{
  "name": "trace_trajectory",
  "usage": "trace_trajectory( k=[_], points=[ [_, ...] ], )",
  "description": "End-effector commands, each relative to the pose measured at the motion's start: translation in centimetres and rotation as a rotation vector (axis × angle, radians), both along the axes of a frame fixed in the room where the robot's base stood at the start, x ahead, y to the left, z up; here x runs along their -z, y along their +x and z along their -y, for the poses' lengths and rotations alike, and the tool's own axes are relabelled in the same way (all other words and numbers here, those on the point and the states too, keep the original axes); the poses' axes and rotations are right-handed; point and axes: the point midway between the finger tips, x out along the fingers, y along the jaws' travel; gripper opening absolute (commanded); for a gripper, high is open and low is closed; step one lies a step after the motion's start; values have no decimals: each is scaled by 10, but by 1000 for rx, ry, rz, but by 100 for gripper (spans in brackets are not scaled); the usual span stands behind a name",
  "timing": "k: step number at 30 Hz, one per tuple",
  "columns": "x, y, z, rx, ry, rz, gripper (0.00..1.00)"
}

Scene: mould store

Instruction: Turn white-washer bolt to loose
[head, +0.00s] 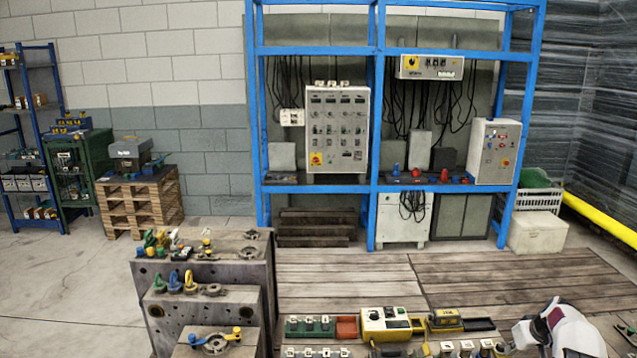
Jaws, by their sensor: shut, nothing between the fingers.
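Steel mould blocks stand at the lower left in stepped heights: a tall rear block (258,268), a middle block (240,312) and a low front block (249,349). The front block carries a round plate (215,344) with a blue knob-like part (193,338) on its left and a yellow one (237,331) on its right. Small yellow, green, white and dark fittings (160,243) crowd the rear block's top. Which bolt has the white washer is too small to tell. Part of my white and red arm shows at the lower right; my gripper is not seen.
A yellow control box (385,325), a row of green-based switches (310,327) and a red tray (346,327) sit low in the middle. A blue rack (372,200) with a grey control cabinet (338,130) stands behind. The wooden floor boards (345,275) between are clear.

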Motion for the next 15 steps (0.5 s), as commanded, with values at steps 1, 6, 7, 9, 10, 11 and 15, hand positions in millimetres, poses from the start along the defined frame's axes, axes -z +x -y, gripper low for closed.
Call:
trace_trajectory(
  k=[1,6,7,9,10,11,15],
  points=[
    [-1,-1,0,0,0,1,0],
    [0,-5,1,1,0,0,0],
    [0,-6,2,0,1,0,0],
    [0,-6,2,1,0,0,0],
    [0,-6,2,1,0,0,0],
    [0,-6,2,1,0,0,0],
    [0,-6,2,0,0,0,0]
  ],
)
